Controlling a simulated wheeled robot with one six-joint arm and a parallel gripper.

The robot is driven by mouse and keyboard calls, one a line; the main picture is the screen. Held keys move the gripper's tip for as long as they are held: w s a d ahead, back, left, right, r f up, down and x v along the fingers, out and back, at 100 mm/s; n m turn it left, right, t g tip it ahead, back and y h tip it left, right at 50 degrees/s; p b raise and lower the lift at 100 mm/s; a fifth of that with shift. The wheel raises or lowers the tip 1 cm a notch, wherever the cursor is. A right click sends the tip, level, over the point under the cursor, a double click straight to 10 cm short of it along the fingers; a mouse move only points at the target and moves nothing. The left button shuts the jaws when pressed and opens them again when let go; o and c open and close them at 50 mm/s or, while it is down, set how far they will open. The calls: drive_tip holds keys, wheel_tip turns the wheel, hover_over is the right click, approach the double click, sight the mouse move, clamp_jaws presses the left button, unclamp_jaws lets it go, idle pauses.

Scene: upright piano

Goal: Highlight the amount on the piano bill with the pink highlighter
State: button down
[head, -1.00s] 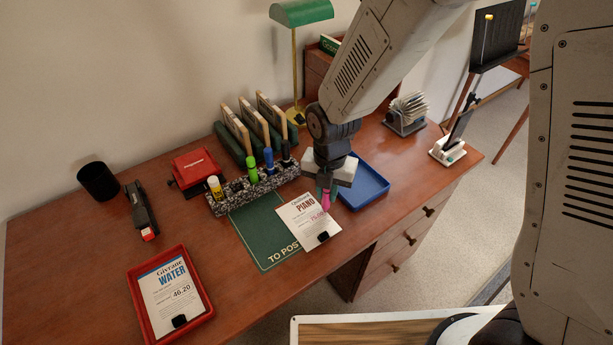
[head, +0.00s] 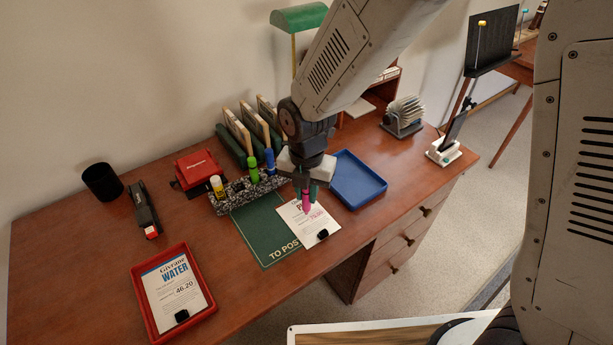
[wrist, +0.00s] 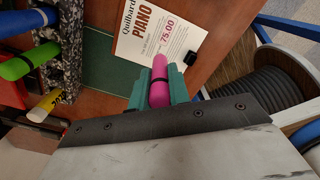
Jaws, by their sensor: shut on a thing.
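My gripper (head: 306,198) is shut on the pink highlighter (head: 306,207), which points down over the piano bill (head: 318,230). In the wrist view the pink highlighter (wrist: 159,92) sits between the green fingers of my gripper (wrist: 158,95), its far end just short of the bill (wrist: 140,45). The printed amount, 75.00 (wrist: 167,32), looks pink-red, unlike the black figure on the water bill. I cannot tell whether the tip touches the paper. A black clip (head: 322,234) sits at the bill's lower edge. My gripper hides part of the bill's heading in the head view.
The bill lies partly over a green "TO POST" mat (head: 262,232). A speckled pen holder (head: 235,197) with green and blue markers stands behind it. A blue tray (head: 372,190) is close on the right. A red tray (head: 205,317) holds the water bill at left.

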drive_tip(key=shift+r, duration=2.45)
drive_tip(key=shift+f, duration=0.15)
